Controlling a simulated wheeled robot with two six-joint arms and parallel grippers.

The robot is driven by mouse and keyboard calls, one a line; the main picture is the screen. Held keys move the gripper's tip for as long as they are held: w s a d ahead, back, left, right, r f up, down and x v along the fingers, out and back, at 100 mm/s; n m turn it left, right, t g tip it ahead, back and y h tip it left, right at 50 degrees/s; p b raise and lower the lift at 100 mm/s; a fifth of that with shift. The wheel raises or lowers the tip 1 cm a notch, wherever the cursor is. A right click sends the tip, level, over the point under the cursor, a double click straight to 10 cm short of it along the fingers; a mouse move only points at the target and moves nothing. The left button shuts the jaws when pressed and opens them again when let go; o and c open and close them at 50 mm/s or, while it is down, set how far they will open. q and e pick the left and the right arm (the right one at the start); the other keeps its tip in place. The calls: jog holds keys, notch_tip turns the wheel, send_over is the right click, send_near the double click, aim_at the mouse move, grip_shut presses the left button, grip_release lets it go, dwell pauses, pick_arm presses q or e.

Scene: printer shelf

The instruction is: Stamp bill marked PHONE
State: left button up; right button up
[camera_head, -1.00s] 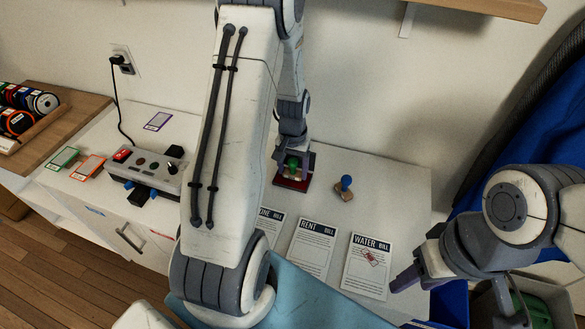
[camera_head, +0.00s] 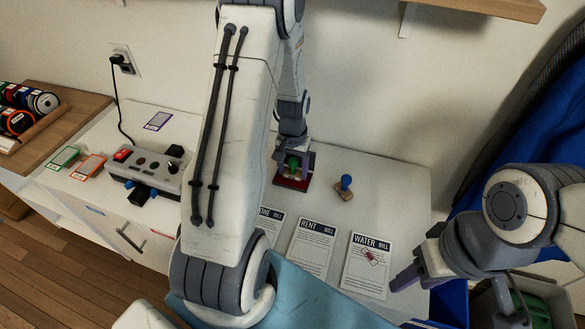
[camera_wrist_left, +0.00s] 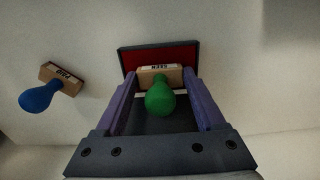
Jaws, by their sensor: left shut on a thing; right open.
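My left gripper (camera_head: 294,166) is shut on the green-handled stamp (camera_wrist_left: 160,98), whose wooden block sits at the red ink pad (camera_wrist_left: 170,56). The pad also shows in the head view (camera_head: 291,184). The blue-handled stamp (camera_head: 345,185) stands apart, to the right of the pad; in the left wrist view it is at the left (camera_wrist_left: 45,93). The PHONE bill (camera_head: 270,225) is partly hidden behind my left arm; only "ONE" of its heading shows. My right gripper (camera_head: 405,282) is open and empty, right of the WATER bill.
The RENT bill (camera_head: 312,247) and the WATER bill (camera_head: 367,264), which bears a red mark, lie right of the PHONE bill. A grey box with knobs (camera_head: 150,170) and coloured cards (camera_head: 88,167) are at the left. A blue bin (camera_head: 449,303) is at the lower right.

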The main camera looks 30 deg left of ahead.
aim_at(293, 161)
pick_arm(q)
notch_tip(293, 161, up, 7)
jog(key=p, duration=0.6)
dwell(0.4)
jog(key=shift+d, duration=0.1)
